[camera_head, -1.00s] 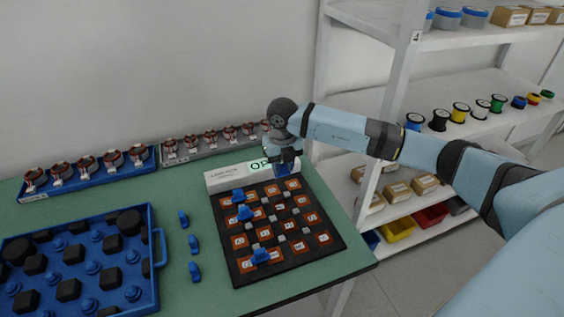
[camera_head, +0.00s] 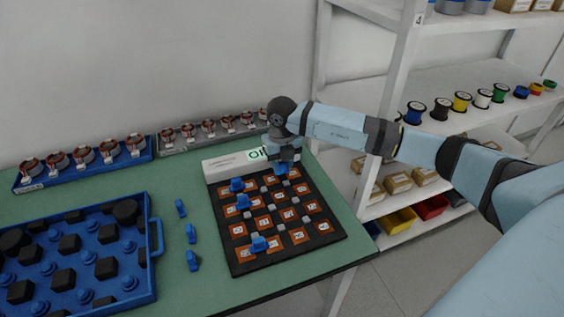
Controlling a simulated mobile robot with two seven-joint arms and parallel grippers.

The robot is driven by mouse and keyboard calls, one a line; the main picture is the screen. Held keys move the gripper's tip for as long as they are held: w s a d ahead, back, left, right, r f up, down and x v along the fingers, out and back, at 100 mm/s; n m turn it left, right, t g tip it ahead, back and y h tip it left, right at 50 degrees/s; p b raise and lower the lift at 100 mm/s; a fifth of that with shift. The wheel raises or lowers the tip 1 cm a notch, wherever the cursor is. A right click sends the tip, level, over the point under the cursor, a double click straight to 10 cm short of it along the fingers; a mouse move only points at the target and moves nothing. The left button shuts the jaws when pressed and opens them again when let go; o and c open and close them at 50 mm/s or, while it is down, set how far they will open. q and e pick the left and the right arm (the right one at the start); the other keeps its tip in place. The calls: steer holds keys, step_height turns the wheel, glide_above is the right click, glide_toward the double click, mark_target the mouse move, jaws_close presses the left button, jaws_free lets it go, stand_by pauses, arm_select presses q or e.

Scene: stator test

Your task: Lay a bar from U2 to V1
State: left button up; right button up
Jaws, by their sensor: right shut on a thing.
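The black board (camera_head: 239,262) has rows of orange-framed tiles with small grey blocks between them. The tile labels are too small to read. Blue bars sit on it: one at the upper left (camera_head: 237,185), one just below (camera_head: 243,201) and one near the front (camera_head: 259,243). My right gripper (camera_head: 283,163) is over the board's back right part, shut on a blue bar (camera_head: 282,169), mostly hidden by the gripper. I cannot tell whether this bar touches the tiles. My left gripper is out of view.
A blue tray (camera_head: 155,275) with black and blue parts is at left. Racks of copper coils (camera_head: 84,155) line the back. White shelving (camera_head: 395,90) stands right.

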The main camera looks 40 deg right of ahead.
steer(key=shift+f, duration=0.25)
steer(key=shift+f+b, duration=0.4)
steer(key=shift+f, duration=0.05)
steer(key=o, duration=1)
step_height(320, 180, up, 14)
steer(key=shift+f+p, duration=0.1)
steer(key=shift+p, duration=0.2)
